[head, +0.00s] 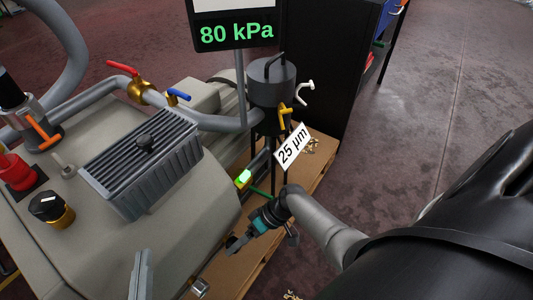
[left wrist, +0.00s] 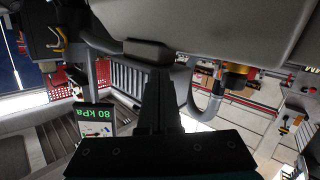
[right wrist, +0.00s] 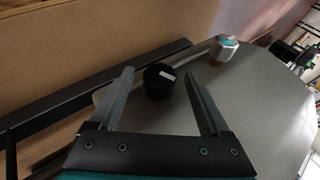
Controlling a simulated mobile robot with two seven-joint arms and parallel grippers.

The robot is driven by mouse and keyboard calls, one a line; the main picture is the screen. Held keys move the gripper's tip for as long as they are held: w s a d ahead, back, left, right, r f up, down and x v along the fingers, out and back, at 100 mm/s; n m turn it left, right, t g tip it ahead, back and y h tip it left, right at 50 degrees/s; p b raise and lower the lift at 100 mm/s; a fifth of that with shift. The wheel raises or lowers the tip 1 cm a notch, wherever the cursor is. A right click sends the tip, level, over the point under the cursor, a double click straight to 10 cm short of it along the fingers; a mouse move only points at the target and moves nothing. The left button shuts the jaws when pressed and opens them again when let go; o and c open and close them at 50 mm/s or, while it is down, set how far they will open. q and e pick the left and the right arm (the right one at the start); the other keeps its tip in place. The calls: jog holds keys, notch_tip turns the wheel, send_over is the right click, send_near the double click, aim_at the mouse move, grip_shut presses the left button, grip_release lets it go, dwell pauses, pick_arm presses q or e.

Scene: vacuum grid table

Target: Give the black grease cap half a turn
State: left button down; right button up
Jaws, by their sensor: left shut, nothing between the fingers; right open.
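A black round cap (right wrist: 159,84) with a white mark shows in the right wrist view, on the grey machine side; I take it as the grease cap. It appears between the two fingers in the picture, with clear gaps on both sides. I cannot make it out in the head view. My right gripper (head: 236,244) is open and empty, low beside the machine's side. My left gripper (head: 142,275) is at the bottom of the head view, over the machine; its shut, empty fingers also show in the left wrist view (left wrist: 160,103).
Another black-topped cap with a brass base (head: 53,209) sits on the machine's top (head: 110,240), near a red knob (head: 18,173). A ribbed block (head: 140,160), a filter pot (head: 272,82) and a "25 µm" tag (head: 292,146) stand near. A pallet (head: 320,165) lies below.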

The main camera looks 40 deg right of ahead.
pick_arm(q)
jog(key=s+a+f+g+y+p, duration=0.2)
jog(key=a+g+p, duration=0.1)
jog(key=a+g, duration=0.2)
jog(key=s+a+f+g+y+p, duration=0.3)
jog(key=a+g+p, duration=0.1)
jog(key=a+g, duration=0.1)
jog(key=shift+a+g, duration=0.3)
jog(key=shift+g, duration=0.1)
pick_arm(e)
jog(key=v, duration=1.5)
jog(key=shift+s+a, duration=0.1)
